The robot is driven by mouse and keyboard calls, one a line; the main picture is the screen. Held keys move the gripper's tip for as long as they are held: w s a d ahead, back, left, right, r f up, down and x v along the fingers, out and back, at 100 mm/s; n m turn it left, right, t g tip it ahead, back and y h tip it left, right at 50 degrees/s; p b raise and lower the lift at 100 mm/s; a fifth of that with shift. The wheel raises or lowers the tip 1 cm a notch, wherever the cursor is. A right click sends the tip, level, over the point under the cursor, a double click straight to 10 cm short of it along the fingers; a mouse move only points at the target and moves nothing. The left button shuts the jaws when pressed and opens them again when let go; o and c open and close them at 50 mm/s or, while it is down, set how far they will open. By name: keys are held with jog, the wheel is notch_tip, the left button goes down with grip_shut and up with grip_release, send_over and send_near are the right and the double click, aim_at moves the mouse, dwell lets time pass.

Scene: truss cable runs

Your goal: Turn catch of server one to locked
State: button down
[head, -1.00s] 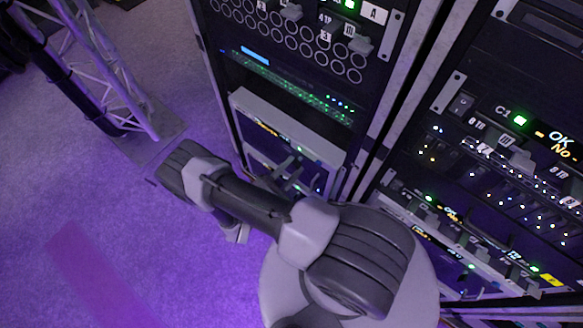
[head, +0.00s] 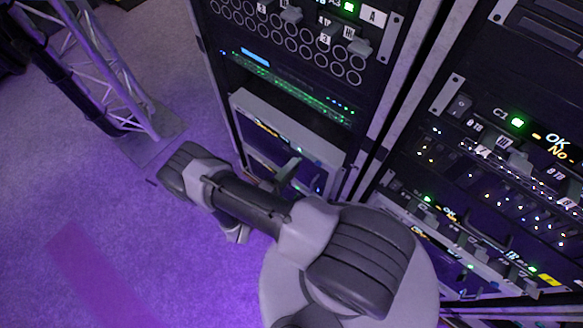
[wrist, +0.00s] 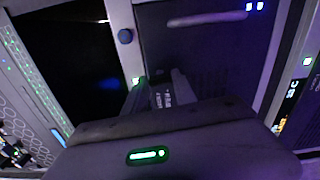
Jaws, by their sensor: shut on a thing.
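My gripper (wrist: 160,92) is seen in the wrist view, its fingers closed in on a small part at the lower edge of a dark server front (wrist: 215,60). The part between the fingers seems to be the catch; it is mostly hidden, so its angle is unclear. Small pale lettering and a green light show beside the fingers. The server front has a long handle (wrist: 207,18) and two blue lights. In the head view my gripper (head: 287,172) is at the low unit of the left rack, partly hidden by my arm.
A white-framed unit (head: 290,127) sits just above the gripper in the head view. A second rack (head: 480,170) with lit panels and levers stands close on the right. A truss tower (head: 105,75) stands at left. Purple carpet (head: 110,215) is open at lower left.

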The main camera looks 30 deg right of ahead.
jog(key=shift+m, duration=0.6)
jog(key=c, duration=1)
grip_release()
jog(key=p+v, duration=0.2)
jog(key=v, duration=1.5)
jog(key=shift+a, duration=0.2)
jog(key=shift+r, duration=0.1)
